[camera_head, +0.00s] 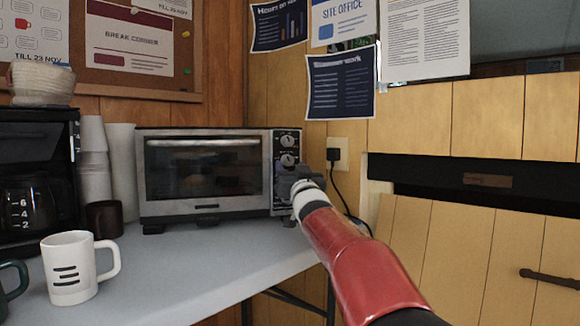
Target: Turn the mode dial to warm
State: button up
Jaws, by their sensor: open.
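A silver toaster oven (205,214) with a dark glass door stands at the back of the grey table. Its control panel (287,147) is on the right side, with two round dials in view, an upper dial (287,140) and a lower dial (287,160). I cannot read the labels, so I cannot tell which is the mode dial or where it points. My red and white arm reaches in from the lower right. My gripper (287,184) is open at the lower part of the panel and hides what is behind it. I cannot tell whether it touches anything.
A white mug (70,268) stands at the front left of the table (215,265), with a dark cup (104,220) and stacked paper cups (93,165) behind it. A black coffee maker (35,140) is at far left. A plug and cord (335,170) hang right of the oven.

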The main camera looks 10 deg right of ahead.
aim_at(288, 161)
jog(key=shift+x, duration=1.15)
jog(key=c, duration=1)
